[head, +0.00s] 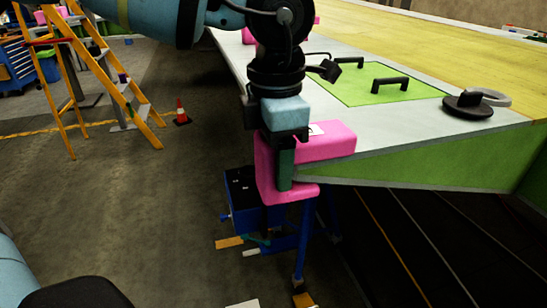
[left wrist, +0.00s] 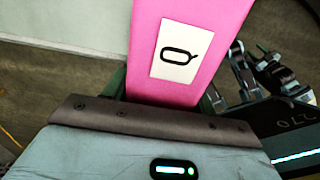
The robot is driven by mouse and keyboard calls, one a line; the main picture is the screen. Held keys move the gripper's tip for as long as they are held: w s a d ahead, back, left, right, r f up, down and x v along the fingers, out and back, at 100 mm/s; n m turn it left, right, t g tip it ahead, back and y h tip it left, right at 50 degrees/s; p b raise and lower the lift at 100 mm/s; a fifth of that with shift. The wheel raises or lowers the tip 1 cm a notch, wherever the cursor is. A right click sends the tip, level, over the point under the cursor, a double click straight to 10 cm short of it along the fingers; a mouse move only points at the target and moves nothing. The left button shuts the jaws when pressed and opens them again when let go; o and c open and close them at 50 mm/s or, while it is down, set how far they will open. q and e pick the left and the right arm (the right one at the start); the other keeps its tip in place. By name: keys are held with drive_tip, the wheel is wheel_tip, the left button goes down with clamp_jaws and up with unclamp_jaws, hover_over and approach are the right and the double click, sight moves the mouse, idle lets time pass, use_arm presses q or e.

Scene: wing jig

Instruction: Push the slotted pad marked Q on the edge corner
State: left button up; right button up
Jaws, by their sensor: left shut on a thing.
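The pink slotted pad (head: 330,140) sits at the near corner of the wing panel (head: 400,158) in the head view. Its upper part lies over the top surface and its lower part shows below the edge. In the left wrist view the pad (left wrist: 168,85) carries a white label with the letter Q (left wrist: 180,52). My left gripper (head: 285,168) points down and is shut on the pad, with a green finger against its side. How deep the corner sits in the slot is hidden. My right gripper is not in view.
A green hatch panel (head: 375,92) with black handles lies on the wing top, beside a black round tool (head: 468,106). A blue stand (head: 240,195) is below the corner. An orange ladder (head: 85,75) and a cone (head: 181,113) stand on the floor at left.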

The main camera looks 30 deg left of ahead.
use_arm(q)
drive_tip(key=shift+d, duration=0.1)
drive_tip(key=o, duration=1.1)
drive_tip(key=shift+w+d+r, duration=0.1)
drive_tip(key=shift+o, duration=0.2)
